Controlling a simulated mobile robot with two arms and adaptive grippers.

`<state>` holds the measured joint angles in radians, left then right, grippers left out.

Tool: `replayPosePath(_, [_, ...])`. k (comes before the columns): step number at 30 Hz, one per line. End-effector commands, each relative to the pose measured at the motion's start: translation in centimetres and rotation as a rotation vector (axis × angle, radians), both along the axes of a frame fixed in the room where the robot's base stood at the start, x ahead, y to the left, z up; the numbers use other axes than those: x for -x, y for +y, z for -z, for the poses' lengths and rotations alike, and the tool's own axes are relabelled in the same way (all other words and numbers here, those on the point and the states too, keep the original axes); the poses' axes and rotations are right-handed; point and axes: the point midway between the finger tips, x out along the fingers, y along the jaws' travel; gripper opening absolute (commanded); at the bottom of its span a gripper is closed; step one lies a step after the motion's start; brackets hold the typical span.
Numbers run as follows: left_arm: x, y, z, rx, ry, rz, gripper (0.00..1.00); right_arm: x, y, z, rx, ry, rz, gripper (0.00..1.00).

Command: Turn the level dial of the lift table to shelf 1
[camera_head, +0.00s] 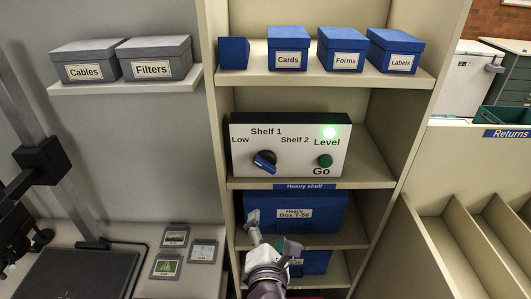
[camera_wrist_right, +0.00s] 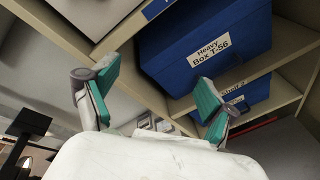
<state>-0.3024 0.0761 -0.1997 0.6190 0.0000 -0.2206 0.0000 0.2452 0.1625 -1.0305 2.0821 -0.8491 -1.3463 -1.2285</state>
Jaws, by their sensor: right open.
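The white control panel (camera_head: 290,146) stands on the middle shelf. Its dark blue level dial (camera_head: 264,162) sits below the labels Low, Shelf 1 and Shelf 2; its bar lies slanted from upper left to lower right, and which end is the pointer is hard to tell. My right gripper (camera_head: 272,232) is open and empty, below the panel and in front of the heavy shelf, apart from the dial. Its teal-padded fingers are spread in the wrist view (camera_wrist_right: 155,86). My left gripper is not in view.
A blue box labelled Heavy Box T-56 (camera_head: 323,213) sits behind my right gripper, with another blue box (camera_head: 318,262) below. The shelf edge (camera_head: 370,184) juts out under the panel. A dark stand (camera_head: 44,160) is at the left. Room in front of the panel is clear.

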Motion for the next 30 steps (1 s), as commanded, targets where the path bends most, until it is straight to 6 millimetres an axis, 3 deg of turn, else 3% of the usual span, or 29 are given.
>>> replayPosePath(1, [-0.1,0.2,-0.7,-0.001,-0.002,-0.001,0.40,0.9,0.4,-3.8,0.059,-0.073,-0.022,0.85])
replayPosePath(3, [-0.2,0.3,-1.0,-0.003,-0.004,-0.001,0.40,2.2,0.6,-7.0,0.127,-0.143,-0.034,0.85])
replayPosePath(7, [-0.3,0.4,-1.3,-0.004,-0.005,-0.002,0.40,3.6,0.5,-10.1,0.198,-0.215,-0.039,0.85])
replayPosePath(13, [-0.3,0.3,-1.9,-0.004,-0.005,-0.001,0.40,2.1,0.4,-10.8,0.221,-0.232,-0.037,0.85])
replayPosePath(24, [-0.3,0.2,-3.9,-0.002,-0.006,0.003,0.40,-5.7,0.4,-10.9,0.219,-0.229,-0.037,0.85])
replayPosePath(30, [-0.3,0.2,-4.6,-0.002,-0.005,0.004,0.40,-8.7,0.5,-10.7,0.216,-0.229,-0.039,0.85])
